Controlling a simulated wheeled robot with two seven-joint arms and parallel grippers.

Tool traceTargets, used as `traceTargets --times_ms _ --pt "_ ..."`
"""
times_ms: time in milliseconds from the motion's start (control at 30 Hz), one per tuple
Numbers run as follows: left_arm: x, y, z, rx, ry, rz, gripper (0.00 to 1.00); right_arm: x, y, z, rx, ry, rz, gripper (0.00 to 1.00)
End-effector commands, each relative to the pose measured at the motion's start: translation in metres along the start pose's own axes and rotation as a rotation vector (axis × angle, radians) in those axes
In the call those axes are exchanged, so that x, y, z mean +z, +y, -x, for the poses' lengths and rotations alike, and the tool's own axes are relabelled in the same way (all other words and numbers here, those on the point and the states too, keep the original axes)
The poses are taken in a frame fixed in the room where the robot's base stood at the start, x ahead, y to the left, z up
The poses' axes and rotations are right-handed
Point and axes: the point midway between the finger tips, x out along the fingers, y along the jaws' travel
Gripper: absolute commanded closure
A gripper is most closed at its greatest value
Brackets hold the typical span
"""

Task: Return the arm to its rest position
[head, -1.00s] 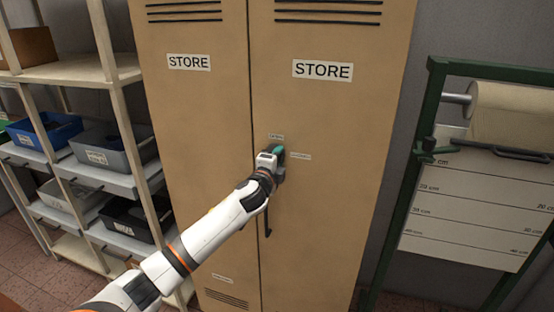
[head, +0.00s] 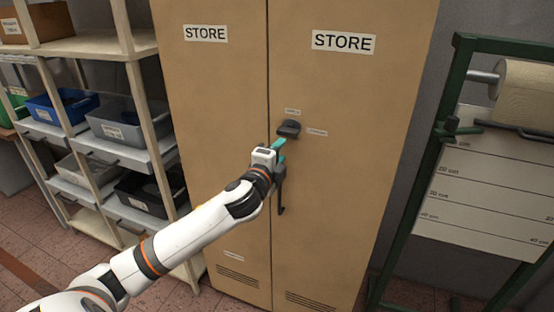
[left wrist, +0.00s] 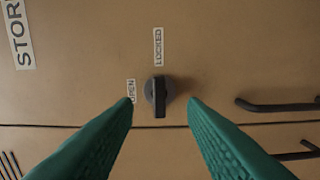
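My left gripper (head: 278,146) is in front of the tan cabinet (head: 335,210), just below and left of the dark knob (head: 289,129) in the head view. In the left wrist view the left gripper's teal fingers (left wrist: 160,101) are apart and empty. The knob (left wrist: 159,93) shows between and beyond the fingertips, clear of them. Its bar lies upright in that picture, in line with the "LOCKED" label (left wrist: 158,47); the "OPEN" label (left wrist: 131,90) is to its left. Both cabinet doors look closed. My right gripper is out of view.
A dark door handle (head: 281,196) stands out below the knob, close to my left wrist. A shelf with bins (head: 130,125) is at the left. A green frame (head: 425,160) with a paper roll (head: 525,95) stands at the right.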

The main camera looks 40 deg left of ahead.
Motion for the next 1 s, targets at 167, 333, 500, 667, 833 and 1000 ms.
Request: traceTargets --times_ms 167,333,500,667,833,1000 --pt "0.0 0.0 0.011 0.0 -0.001 0.0 0.62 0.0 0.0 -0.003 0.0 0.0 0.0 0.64" --pt "0.0 0.001 0.011 0.0 0.0 0.0 0.62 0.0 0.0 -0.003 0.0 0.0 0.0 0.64" --pt "0.0 0.001 0.011 0.0 0.0 -0.001 0.62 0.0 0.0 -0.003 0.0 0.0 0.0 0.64" --pt "0.0 0.001 0.011 0.001 0.0 -0.001 0.62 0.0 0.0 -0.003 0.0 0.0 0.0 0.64" --pt "-0.004 -0.024 0.006 -0.043 0.009 0.028 0.62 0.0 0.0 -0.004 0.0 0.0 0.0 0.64" --pt "-0.017 -0.126 -0.002 -0.216 0.051 0.146 0.62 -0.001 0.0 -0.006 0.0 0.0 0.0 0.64"
